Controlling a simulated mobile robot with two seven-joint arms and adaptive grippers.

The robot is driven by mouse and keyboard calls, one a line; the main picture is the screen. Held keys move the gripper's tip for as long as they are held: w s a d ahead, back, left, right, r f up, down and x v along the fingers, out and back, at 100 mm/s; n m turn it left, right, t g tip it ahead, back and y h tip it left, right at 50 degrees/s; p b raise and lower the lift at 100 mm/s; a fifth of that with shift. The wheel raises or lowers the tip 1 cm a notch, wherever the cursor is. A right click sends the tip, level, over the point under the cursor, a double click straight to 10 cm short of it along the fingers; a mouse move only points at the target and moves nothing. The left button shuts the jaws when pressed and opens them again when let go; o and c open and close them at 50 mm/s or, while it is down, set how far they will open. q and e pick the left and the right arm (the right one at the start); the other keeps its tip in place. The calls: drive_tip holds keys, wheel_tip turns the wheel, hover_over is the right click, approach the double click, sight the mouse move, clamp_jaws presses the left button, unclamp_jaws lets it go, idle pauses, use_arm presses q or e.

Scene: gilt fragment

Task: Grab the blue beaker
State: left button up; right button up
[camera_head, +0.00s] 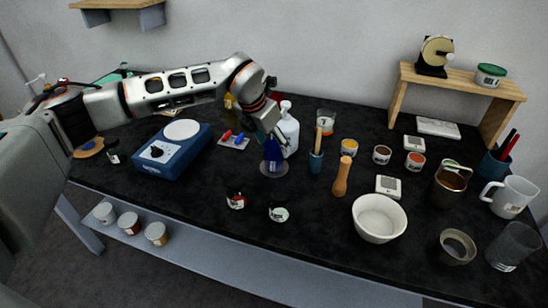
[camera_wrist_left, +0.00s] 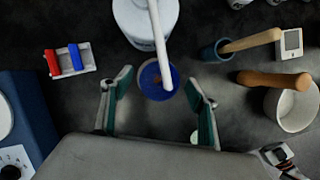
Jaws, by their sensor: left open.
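The blue beaker (camera_head: 272,153) stands on the black table in front of a white bottle, its upper part partly hidden by my gripper. In the left wrist view the beaker (camera_wrist_left: 153,88) shows from above as a round blue shape. My left gripper (camera_head: 270,132) reaches down over it from the left and behind. In the wrist view the gripper (camera_wrist_left: 158,79) is open, one green-padded finger on each side of the beaker, with gaps visible. Nothing is held. My right gripper is not in view.
The white bottle (camera_head: 288,128) stands close behind the beaker. A blue scale (camera_head: 172,152) is to the left, with a tray of red and blue pieces (camera_head: 234,141) between. A blue cup with a wooden handle (camera_head: 316,160) stands to the right. Two small jars (camera_head: 236,200) (camera_head: 279,213) are in front.

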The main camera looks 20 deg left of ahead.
use_arm(q)
drive_tip(key=c, duration=1.4)
drive_tip(key=shift+c, duration=0.2)
drive_tip(key=shift+r, duration=0.2)
drive_tip(key=a+r+b, duration=0.2)
drive_tip(key=a+r, duration=0.1)
drive_tip(key=a, duration=1.4)
drive_tip(key=shift+w+a, duration=0.35)
drive_tip(key=shift+a, duration=0.15)
idle(0.5)
